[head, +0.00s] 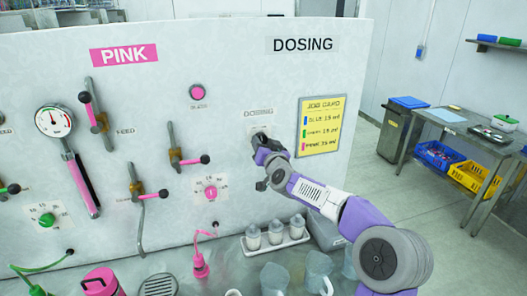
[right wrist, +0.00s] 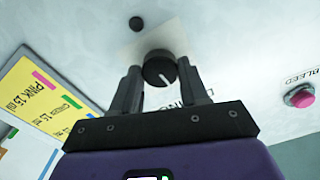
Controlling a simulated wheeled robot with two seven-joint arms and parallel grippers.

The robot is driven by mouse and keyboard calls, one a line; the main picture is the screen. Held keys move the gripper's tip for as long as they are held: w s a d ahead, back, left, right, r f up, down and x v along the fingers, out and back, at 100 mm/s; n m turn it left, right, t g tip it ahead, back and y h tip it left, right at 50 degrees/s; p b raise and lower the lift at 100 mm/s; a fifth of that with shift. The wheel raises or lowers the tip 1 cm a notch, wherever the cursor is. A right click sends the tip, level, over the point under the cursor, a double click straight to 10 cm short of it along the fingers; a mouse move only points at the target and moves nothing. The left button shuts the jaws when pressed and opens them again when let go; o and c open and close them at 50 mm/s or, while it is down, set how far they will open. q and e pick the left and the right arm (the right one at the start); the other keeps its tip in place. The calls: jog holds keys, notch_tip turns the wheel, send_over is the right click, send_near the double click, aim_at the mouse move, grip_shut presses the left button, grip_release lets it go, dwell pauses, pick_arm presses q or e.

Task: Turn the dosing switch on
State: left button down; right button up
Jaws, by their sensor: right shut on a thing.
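The dosing switch is a round black knob (right wrist: 158,68) with a white pointer line, on a pale plate on the white panel. In the head view its plate (head: 260,129) shows under the small dosing label, and my gripper hides most of the knob. My right gripper (head: 260,147) is at the panel there. In the right wrist view its two dark fingers (right wrist: 159,80) stand on either side of the knob, shut on it. The pointer line slants in that picture. My left gripper is in neither view.
A yellow job card (head: 320,126) hangs right of the switch. A pink bleed button (head: 197,92), a pink dial (head: 211,193) and black-knobbed levers are to the left. Below, white bottles (head: 275,233) stand in a tray, with clear jugs (head: 318,272) in front. A side table (head: 455,122) stands at right.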

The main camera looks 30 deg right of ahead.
jog(key=m+b, duration=0.2)
jog(key=m, duration=0.1)
jog(key=shift+f+m, duration=0.1)
jog(key=shift+m, duration=0.3)
jog(key=shift+m+b, duration=1.2)
jog(key=shift+m, duration=0.7)
jog(key=o, duration=1.1)
jog(key=shift+c, duration=0.2)
jog(key=b+v, duration=0.3)
jog(key=v, duration=0.4)
jog(key=shift+s, duration=0.25)
